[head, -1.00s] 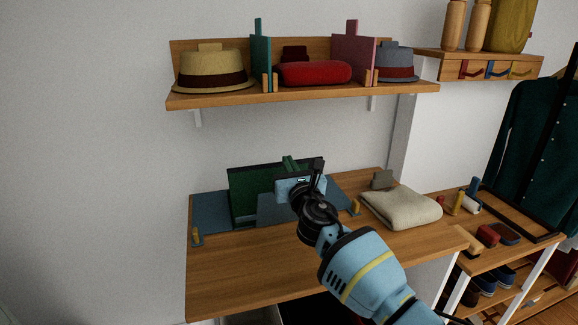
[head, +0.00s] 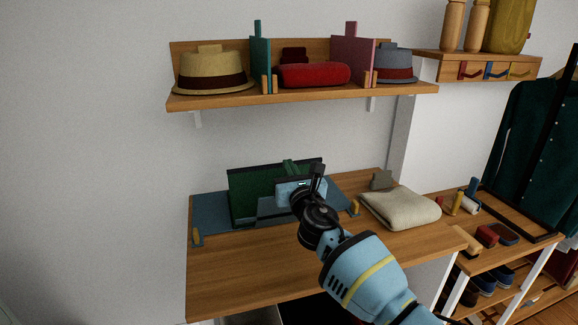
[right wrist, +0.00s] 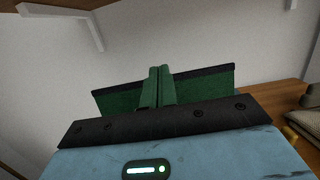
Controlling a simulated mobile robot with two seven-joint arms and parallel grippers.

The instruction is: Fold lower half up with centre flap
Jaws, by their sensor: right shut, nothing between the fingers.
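The folding board lies at the back of the desk, its blue-grey left side panel (head: 210,212) and right side panel (head: 335,200) flat. A green cloth sheet (head: 245,190) with a dark top edge stands tilted up at its middle; it also shows in the wrist view (right wrist: 205,86). A blue-grey panel, apparently the centre flap (head: 272,207), shows low in front of the green cloth, partly hidden by my wrist. My right gripper (head: 288,163) is shut and empty, its green fingers in front of the cloth; they show in the wrist view (right wrist: 160,72). Contact is unclear. My left gripper is out of view.
A folded cream cloth (head: 402,208) lies right of the board. Yellow pegs stand at the board's left (head: 196,237) and right (head: 355,207). The front of the desk (head: 240,270) is clear. A shelf (head: 300,95) with hats hangs above.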

